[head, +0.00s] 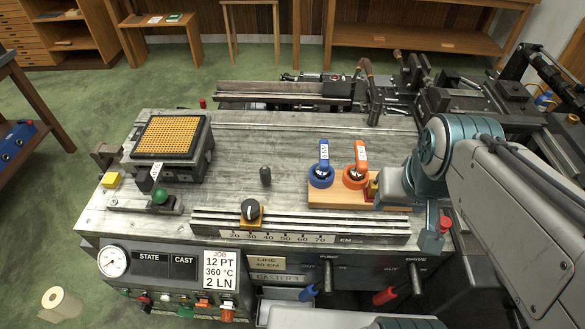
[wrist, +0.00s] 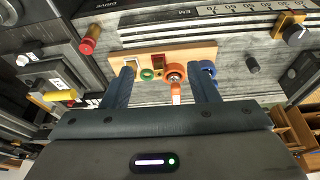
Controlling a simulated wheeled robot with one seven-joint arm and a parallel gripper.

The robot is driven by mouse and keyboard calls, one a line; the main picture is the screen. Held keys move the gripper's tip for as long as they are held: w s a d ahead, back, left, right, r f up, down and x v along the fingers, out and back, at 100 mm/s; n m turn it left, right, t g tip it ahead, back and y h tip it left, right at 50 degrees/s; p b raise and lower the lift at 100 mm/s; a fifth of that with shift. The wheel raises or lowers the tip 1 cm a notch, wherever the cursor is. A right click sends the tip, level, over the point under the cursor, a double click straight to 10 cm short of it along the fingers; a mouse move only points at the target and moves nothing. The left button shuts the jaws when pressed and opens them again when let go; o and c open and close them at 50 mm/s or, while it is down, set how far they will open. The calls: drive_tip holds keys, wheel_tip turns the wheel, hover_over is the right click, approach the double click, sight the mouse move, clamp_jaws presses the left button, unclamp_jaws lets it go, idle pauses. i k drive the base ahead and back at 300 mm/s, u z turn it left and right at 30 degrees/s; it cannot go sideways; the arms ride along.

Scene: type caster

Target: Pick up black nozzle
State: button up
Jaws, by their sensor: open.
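The black nozzle (head: 265,175) looks like a small dark upright cylinder standing alone on the grey metal table. It also shows in the wrist view (wrist: 252,64), right of my fingers and apart from them. My gripper (wrist: 161,72) is open, with one dark finger on each side and nothing held between them. In the head view my gripper (head: 384,187) is at the right end of the wooden board, well to the right of the nozzle. Its fingertips are hard to make out there.
The wooden board (head: 325,198) holds a blue-handled piece (head: 321,176) and an orange-handled piece (head: 355,177). A black knob (head: 250,209) sits on the scale rail in front of the nozzle. A box with an orange grid top (head: 170,137) stands left. Table behind the nozzle is clear.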

sight(266, 178)
drive_tip(key=k, duration=0.5)
drive_tip(key=z, duration=3.5)
drive_tip(key=k, duration=1.5)
drive_tip(key=u, duration=1.9)
